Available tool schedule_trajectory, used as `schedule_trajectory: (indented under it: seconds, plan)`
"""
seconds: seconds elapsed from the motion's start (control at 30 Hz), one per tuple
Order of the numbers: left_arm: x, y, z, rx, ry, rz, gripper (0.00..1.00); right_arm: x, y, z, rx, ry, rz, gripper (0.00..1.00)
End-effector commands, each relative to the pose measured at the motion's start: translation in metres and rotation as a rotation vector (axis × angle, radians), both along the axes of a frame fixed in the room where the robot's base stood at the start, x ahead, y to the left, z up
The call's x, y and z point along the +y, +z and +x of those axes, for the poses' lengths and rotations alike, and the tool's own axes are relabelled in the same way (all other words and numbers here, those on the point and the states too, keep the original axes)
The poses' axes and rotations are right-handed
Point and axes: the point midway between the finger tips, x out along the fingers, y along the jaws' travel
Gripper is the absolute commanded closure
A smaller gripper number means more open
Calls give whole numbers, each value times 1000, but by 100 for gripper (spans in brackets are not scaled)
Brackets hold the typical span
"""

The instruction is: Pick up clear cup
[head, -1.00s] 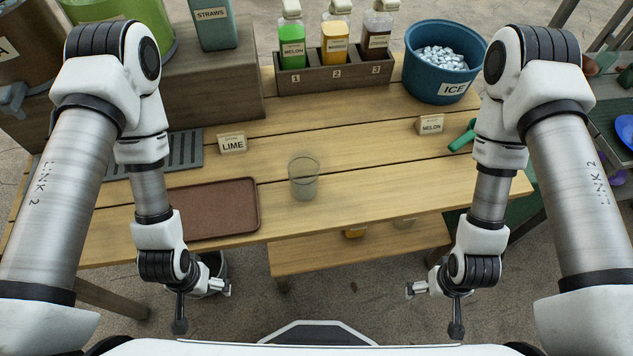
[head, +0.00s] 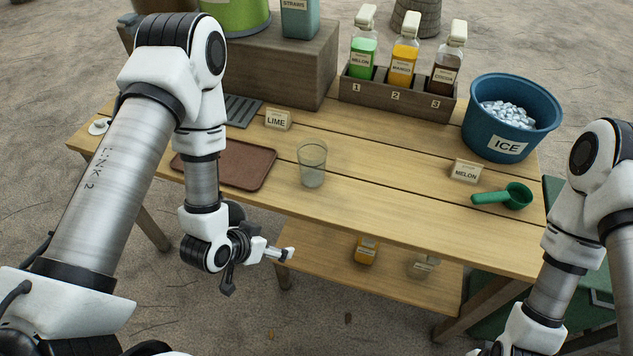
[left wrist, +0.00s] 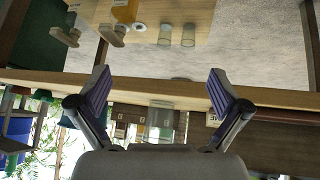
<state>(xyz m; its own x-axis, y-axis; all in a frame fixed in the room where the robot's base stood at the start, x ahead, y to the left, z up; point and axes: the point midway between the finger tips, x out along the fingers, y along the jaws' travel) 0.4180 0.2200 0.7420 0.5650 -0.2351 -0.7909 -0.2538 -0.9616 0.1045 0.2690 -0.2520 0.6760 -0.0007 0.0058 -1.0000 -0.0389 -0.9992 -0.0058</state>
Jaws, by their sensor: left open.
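The clear cup (head: 312,164) stands upright on the wooden table, just right of the brown tray (head: 243,163). My left gripper (head: 284,254) is in front of the table's near edge, below and to the left of the cup, apart from it and empty. In the left wrist view my left gripper (left wrist: 160,85) is open, its two fingers spread wide, with the table edge beyond them. A pale see-through shape (left wrist: 161,118), likely the cup, shows between the fingers. My right arm shows at the right edge of the head view; its gripper is out of view.
A bottle rack (head: 397,97), a blue ice bucket (head: 507,120) and a green scoop (head: 505,196) stand behind and right. LIME (head: 277,119) and MELON (head: 465,170) cards flank the cup. A lower shelf (head: 395,283) holds a bottle and glasses.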

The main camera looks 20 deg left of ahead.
Motion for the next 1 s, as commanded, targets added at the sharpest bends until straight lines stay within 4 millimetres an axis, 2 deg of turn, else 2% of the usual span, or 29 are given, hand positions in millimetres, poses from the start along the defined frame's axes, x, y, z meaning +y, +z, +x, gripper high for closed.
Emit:
schedule_trajectory:
  seconds: [0.03,0.17,0.3,0.4,0.5,0.67,1.0]
  plan:
    - [-3,-4,17,-77,-13,-20,0,0,-21,0,0,0,0,0]
    - [-10,17,58,-293,-55,-75,0,0,-49,0,0,0,0,0]
    - [-13,45,96,-537,-88,-136,0,0,-89,0,0,-1,0,0]
    - [-12,67,116,-710,-100,-176,0,0,-121,0,0,-1,0,0]
    - [-9,89,128,-839,-106,-205,0,0,-145,0,1,0,0,0]
    - [-10,110,137,-904,-112,-218,0,0,-147,0,0,0,0,0]
    - [-32,111,184,-901,-113,-217,0,0,-141,0,0,0,0,0]
